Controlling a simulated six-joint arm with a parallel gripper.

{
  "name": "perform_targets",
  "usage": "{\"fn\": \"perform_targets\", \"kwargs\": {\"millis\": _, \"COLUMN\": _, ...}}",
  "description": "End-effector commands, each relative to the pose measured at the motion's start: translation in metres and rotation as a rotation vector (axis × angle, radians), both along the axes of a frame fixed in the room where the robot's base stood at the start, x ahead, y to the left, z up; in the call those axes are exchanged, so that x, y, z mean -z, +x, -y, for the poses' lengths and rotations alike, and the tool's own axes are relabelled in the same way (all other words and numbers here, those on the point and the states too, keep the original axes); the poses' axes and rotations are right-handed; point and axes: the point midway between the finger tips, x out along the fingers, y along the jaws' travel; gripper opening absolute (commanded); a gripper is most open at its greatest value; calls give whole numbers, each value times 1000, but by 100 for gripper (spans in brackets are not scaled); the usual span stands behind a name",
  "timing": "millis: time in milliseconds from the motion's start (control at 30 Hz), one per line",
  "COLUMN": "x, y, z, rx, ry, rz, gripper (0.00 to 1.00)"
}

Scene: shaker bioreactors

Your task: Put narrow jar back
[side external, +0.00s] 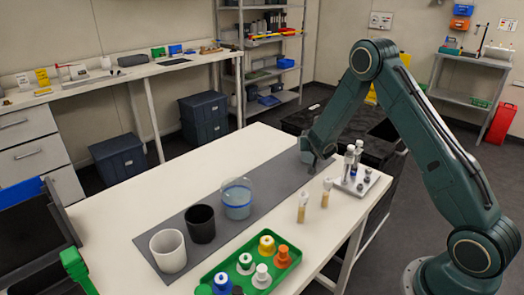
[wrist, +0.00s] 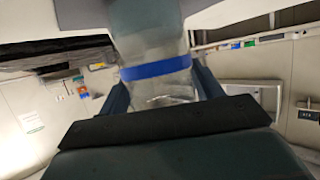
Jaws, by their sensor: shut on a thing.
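My gripper (side external: 316,160) is at the far end of the grey mat (side external: 270,170), shut on a clear narrow jar. In the wrist view the jar (wrist: 155,55) has a blue band and sits between the two fingers of my gripper (wrist: 163,90). In the side view only a pale sliver of the jar (side external: 304,146) shows, partly hidden by my gripper. I cannot tell whether its base touches the mat.
A metal rack with vials (side external: 357,180) stands close right of my gripper. Two yellowish vials (side external: 303,208) stand upright nearby on the white table (side external: 120,225). A green tray (side external: 250,278) holds several capped bottles at the front. The mat between the wide jar and my gripper is clear.

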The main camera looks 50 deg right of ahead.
Motion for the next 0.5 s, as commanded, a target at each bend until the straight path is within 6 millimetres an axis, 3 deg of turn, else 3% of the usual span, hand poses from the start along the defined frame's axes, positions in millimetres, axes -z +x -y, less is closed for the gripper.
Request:
{"fn": "perform_targets", "kwargs": {"millis": 433, "x": 3, "y": 0, "z": 0, "rx": 0, "ry": -2, "rz": 2, "gripper": 31}}
{"fn": "perform_targets", "kwargs": {"millis": 467, "x": 4, "y": 0, "z": 0, "rx": 0, "ry": -1, "rz": 1, "gripper": 71}}
{"fn": "perform_targets", "kwargs": {"millis": 500, "x": 3, "y": 0, "z": 0, "rx": 0, "ry": -1, "rz": 1, "gripper": 79}}
